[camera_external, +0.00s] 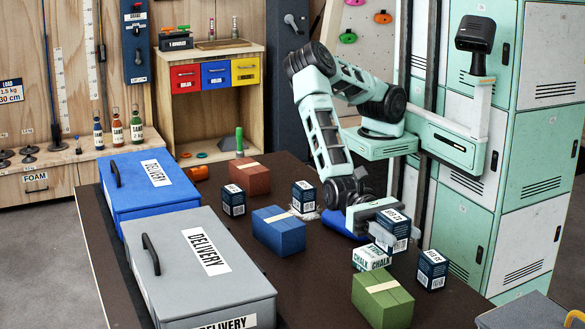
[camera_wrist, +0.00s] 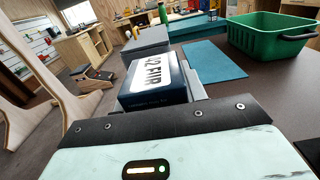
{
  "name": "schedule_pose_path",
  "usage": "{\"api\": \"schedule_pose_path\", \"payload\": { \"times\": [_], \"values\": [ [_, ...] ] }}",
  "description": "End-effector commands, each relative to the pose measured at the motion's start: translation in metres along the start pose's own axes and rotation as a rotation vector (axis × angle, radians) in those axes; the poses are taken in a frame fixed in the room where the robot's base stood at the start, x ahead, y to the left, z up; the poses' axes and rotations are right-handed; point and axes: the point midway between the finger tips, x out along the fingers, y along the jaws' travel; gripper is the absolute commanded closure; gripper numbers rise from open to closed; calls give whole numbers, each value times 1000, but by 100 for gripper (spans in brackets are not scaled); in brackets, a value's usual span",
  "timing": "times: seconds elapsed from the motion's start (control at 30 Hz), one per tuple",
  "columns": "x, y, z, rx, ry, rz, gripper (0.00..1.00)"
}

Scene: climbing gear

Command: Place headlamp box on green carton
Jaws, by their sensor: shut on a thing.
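My gripper (camera_external: 373,213) is shut on a navy box with a white label, the headlamp box (camera_external: 393,231). The held box is tilted slightly and appears raised above the table. In the wrist view the headlamp box (camera_wrist: 155,86) sits between the jaws, its label facing the camera. The green carton (camera_external: 383,299) with a pale tape strip stands near the table's front edge, below and in front of the gripper in the external view. Its top is bare. The green carton does not show in the wrist view.
A white chalk box (camera_external: 371,257) stands just behind the green carton, below the held box. A similar navy box (camera_external: 432,269) stands to its right. A blue carton (camera_external: 279,231) is left. Blue (camera_external: 150,185) and grey (camera_external: 200,265) delivery boxes fill the table's left side.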

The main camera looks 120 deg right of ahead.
Motion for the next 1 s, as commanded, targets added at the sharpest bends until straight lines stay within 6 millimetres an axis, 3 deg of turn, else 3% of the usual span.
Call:
{"api": "schedule_pose_path", "payload": {
  "times": [0.1,0.2,0.67,0.77,1.0],
  "values": [
    [0,0,20,-3,-1,-1,84],
    [0,-2,28,-2,0,0,84],
    [0,-28,34,-3,0,0,84],
    [0,-30,29,1,2,0,84],
    [0,-30,-11,3,3,1,84]
  ]
}}
